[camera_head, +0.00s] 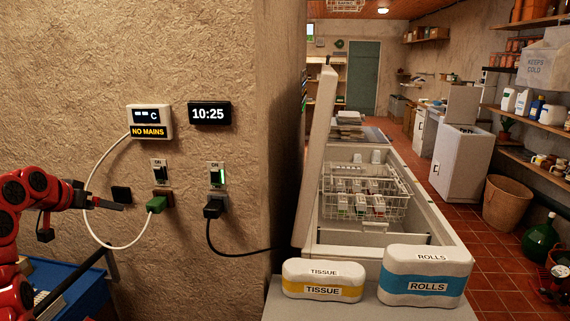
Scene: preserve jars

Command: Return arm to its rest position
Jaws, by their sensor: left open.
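My left arm (35,195) is red and comes in from the left edge. Its black gripper (118,200) is open and appears empty, in front of the wall, left of a green plug (156,204). The green plug sits at the left wall socket, with a white cable looping up to a thermometer display (150,121) reading "NO MAINS". My right gripper is not in view.
A black plug (213,208) sits at the right socket; its switch (217,177) glows green. A chest freezer (439,220) stands open with wire baskets inside. Tissue (322,272) and rolls (427,257) packs stand before it. A blue container (62,280) is below my left arm.

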